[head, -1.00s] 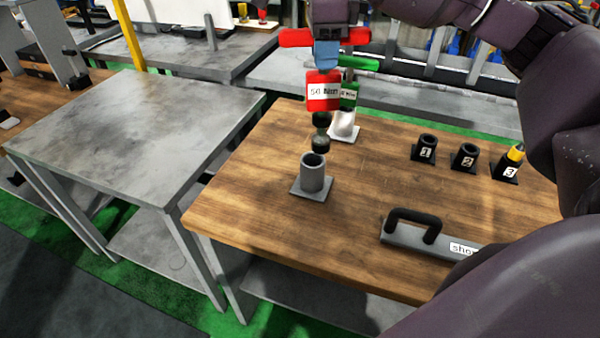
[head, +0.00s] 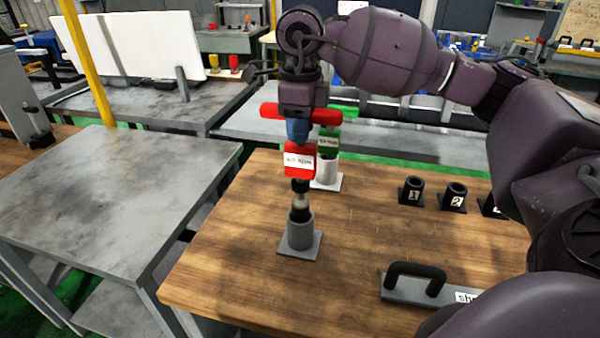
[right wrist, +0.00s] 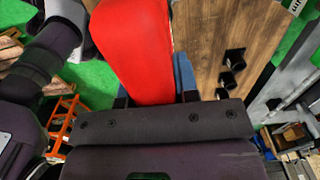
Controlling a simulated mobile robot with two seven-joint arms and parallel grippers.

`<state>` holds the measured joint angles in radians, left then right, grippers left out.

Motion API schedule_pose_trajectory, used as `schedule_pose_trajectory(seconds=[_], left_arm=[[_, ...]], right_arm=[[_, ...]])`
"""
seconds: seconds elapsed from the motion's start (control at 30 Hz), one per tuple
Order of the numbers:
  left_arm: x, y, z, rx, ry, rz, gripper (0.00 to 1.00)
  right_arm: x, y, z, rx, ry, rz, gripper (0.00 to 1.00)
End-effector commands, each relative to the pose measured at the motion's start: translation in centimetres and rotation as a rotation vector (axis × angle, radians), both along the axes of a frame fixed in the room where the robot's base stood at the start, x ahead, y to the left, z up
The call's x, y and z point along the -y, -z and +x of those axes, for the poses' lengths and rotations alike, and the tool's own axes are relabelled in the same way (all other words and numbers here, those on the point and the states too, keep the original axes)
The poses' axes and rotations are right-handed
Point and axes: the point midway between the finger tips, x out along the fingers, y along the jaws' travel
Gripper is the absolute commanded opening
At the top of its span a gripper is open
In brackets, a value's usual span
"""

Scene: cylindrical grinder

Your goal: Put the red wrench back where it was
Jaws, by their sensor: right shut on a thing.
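The red wrench (head: 300,161) hangs upright, with a red T-handle, a white label on its red body and a dark lower end. My right gripper (head: 297,130) is shut on it just below the handle bar, with blue between the fingers. The wrench's lower end is at the mouth of a grey cylindrical holder (head: 299,238) on a square base. I cannot tell how far inside it is. In the right wrist view the red wrench (right wrist: 135,50) fills the space ahead of the fingers. My left gripper is not in view.
A green wrench (head: 329,142) stands in a white holder (head: 327,176) close behind. Black numbered holders (head: 411,191) stand to the right on the wooden table (head: 370,235). A grey block with a black handle (head: 415,284) lies in front. A bare grey table (head: 110,190) is at left.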

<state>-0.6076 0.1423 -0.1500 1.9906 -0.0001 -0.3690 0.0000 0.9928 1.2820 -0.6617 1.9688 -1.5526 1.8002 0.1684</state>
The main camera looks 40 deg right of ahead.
Motion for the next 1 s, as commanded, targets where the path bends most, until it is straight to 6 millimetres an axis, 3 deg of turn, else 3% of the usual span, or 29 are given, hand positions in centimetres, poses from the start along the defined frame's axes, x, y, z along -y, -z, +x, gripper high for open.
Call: schedule_pose_trajectory(seconds=[0.23, 0.57, 0.8, 1.0], left_arm=[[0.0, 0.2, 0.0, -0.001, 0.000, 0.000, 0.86], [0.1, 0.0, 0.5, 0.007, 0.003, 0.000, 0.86], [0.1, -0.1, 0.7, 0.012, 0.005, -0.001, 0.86], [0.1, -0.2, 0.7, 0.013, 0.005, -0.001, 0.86]], right_arm=[[0.0, 4.4, 0.0, -0.001, -0.001, 0.002, 0.00], [0.0, 6.5, 0.0, 0.000, -0.001, 0.000, 0.00], [0.0, 9.5, 0.0, 0.000, -0.002, 0.001, 0.00], [0.0, 9.9, 0.0, 0.003, -0.002, 0.001, 0.00]])
